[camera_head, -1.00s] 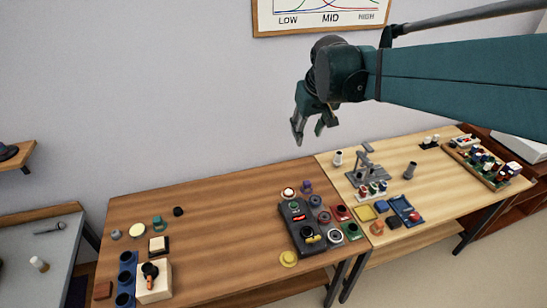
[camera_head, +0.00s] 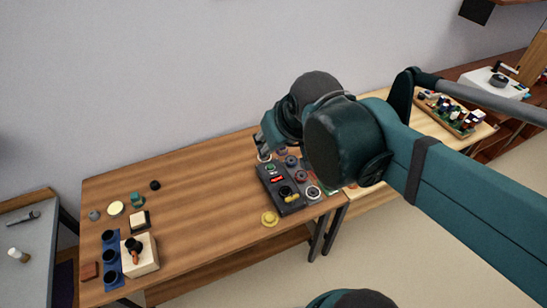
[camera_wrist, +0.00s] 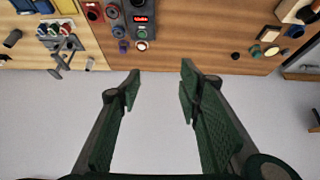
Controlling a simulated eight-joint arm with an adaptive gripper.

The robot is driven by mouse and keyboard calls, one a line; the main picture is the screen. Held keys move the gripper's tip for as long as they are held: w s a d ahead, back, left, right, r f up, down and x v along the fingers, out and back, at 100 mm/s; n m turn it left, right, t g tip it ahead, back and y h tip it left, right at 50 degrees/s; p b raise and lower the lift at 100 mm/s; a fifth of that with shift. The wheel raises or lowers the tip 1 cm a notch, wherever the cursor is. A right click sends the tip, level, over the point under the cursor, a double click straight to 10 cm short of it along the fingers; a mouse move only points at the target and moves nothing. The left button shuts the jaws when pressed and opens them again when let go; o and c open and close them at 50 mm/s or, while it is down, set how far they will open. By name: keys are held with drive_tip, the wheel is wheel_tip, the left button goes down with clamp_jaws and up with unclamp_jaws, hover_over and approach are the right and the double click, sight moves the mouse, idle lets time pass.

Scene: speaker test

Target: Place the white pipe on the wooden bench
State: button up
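A small white cylinder (camera_wrist: 89,64), likely the white pipe, stands beside a grey stand on the paler bench in the wrist view. My arm hides that spot in the head view. The brown wooden bench (camera_head: 200,200) crosses the head view; it also shows along the top of the wrist view (camera_wrist: 205,62). My gripper (camera_wrist: 160,78) is open, with nothing between its fingers. In the head view my gripper (camera_head: 264,148) is partly hidden by its own wrist, in front of the bench's back right part.
A black control box (camera_head: 280,187) and round parts crowd the brown bench's right end. Another white cylinder (camera_head: 18,255) lies on the grey table at far left.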

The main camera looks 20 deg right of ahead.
drive_tip(key=shift+t, duration=0.3)
drive_tip(key=shift+s+a+f, duration=0.25)
drive_tip(key=shift+s+f, duration=0.1)
drive_tip(key=shift+s, duration=0.25)
drive_tip(key=shift+s+a+f, duration=0.25)
drive_tip(key=shift+s+f, duration=0.15)
drive_tip(key=shift+s, duration=0.2)
drive_tip(key=shift+s+a+f, duration=0.25)
drive_tip(key=shift+s+f, duration=0.1)
drive_tip(key=shift+s, duration=0.25)
